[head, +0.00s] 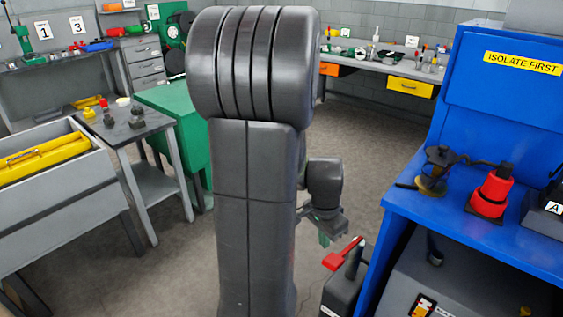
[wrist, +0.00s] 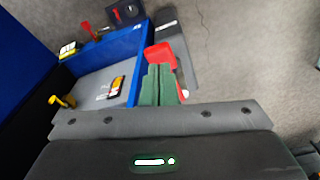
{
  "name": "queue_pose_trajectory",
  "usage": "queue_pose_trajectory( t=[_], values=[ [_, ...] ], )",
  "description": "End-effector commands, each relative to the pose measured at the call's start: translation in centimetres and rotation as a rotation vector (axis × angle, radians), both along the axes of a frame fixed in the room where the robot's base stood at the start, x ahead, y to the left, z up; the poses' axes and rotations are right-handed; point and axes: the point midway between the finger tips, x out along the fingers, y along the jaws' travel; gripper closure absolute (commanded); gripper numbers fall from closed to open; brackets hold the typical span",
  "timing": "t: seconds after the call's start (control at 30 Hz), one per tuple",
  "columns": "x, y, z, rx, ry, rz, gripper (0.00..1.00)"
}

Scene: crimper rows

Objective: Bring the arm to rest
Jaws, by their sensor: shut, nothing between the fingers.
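My arm (head: 250,190) stands folded and upright in the middle of the head view. My gripper (head: 324,240) points down to the right of it, in front of the blue bench. In the wrist view its green fingers (wrist: 158,86) are together with nothing between them. A red lever (head: 343,254) on a dark grey unit (head: 343,292) is just beside and below the fingertips. The red lever also shows right beyond the fingertips in the wrist view (wrist: 159,54). I cannot tell whether they touch.
The blue bench (head: 396,201) at the right holds a red tool (head: 491,190) and a dark device with a brass-coloured part (head: 433,182). A grey table (head: 120,130) and a grey bin with a yellow tray (head: 45,158) stand at the left. Floor (head: 375,150) is clear behind.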

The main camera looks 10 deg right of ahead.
Motion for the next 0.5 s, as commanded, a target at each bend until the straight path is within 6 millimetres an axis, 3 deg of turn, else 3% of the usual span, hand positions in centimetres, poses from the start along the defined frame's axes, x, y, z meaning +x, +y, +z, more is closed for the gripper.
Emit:
queue_pose_trajectory(
  t=[0.3,0.5],
  values=[
    [0.1,-0.5,-5.2,0.001,0.005,-0.001,1.0],
    [0.2,-0.7,-7.6,0.001,0.004,0.0,1.0]
  ],
)
